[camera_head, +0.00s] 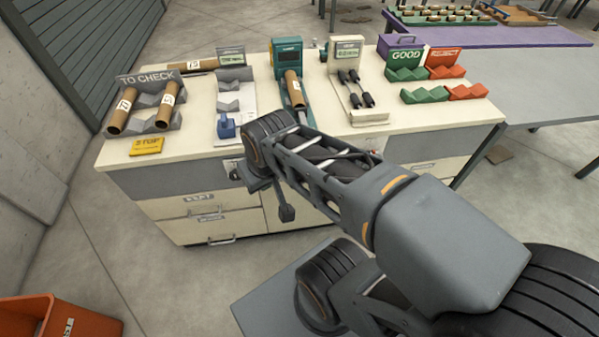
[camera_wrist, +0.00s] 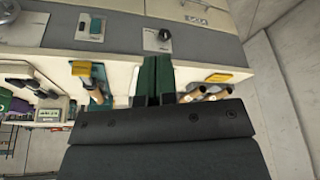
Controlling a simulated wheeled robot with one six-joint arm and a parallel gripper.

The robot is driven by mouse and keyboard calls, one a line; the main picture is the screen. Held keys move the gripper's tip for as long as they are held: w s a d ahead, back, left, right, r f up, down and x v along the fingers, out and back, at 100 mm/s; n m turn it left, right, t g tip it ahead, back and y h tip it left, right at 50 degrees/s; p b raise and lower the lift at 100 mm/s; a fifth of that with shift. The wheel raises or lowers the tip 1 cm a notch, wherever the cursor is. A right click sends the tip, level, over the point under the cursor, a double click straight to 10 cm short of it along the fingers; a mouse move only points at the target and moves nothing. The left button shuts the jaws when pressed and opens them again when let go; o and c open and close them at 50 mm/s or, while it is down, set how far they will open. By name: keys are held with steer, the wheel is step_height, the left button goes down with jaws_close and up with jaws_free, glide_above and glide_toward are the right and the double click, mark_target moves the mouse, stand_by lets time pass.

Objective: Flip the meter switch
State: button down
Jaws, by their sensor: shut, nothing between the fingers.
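My gripper (camera_wrist: 157,60) shows in the wrist view, its two dark fingers together with nothing between them; it points at the bench front. On the grey front panel, a plate with a black knob (camera_wrist: 164,35) lies just beyond the fingertips, apart from them. A second plate with a green rocker-like switch (camera_wrist: 97,28) is to its left. I cannot read which one is the meter switch. The meter (camera_head: 347,50), with a lit display and two black probes (camera_head: 355,88), stands on the bench in the head view. My arm partly hides the panel there.
The cream bench (camera_head: 190,150) holds a TO CHECK rack (camera_head: 150,98) with cardboard tubes, a yellow sign (camera_head: 146,146), a teal device (camera_head: 287,58) with a tube, and green (camera_head: 405,72) and red racks (camera_head: 443,68). An orange bin (camera_head: 85,318) stands at lower left. Floor left of the bench is clear.

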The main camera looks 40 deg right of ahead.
steer(key=w+d+f+n+t+b, duration=0.1)
steer(key=d+f+n+b, duration=0.3)
steer(key=d+f+b, duration=0.4)
steer(key=w+d+f+n+t+y+b, duration=0.1)
steer(key=w+d+f+n+b, duration=0.2)
steer(key=d+f+b, duration=0.5)
steer(key=w+d+f+n+t+b, duration=0.1)
steer(key=w+d+f+n+b, duration=0.3)
steer(key=d+f+b, duration=0.3)
steer(key=shift+w+d+f+n+y+b, duration=0.2)
steer(key=shift+d+f+n+y+b, duration=0.1)
steer(key=shift+d+f+b, duration=0.25)
steer(key=shift+a+r, duration=0.1)
steer(key=shift+a, duration=0.05)
steer(key=w+f+b, duration=0.1)
steer(key=w+f, duration=0.7)
steer(key=w, duration=0.1)
steer(key=shift+d+f, duration=0.2)
steer(key=shift+f, duration=0.15)
steer(key=shift+w, duration=0.1)
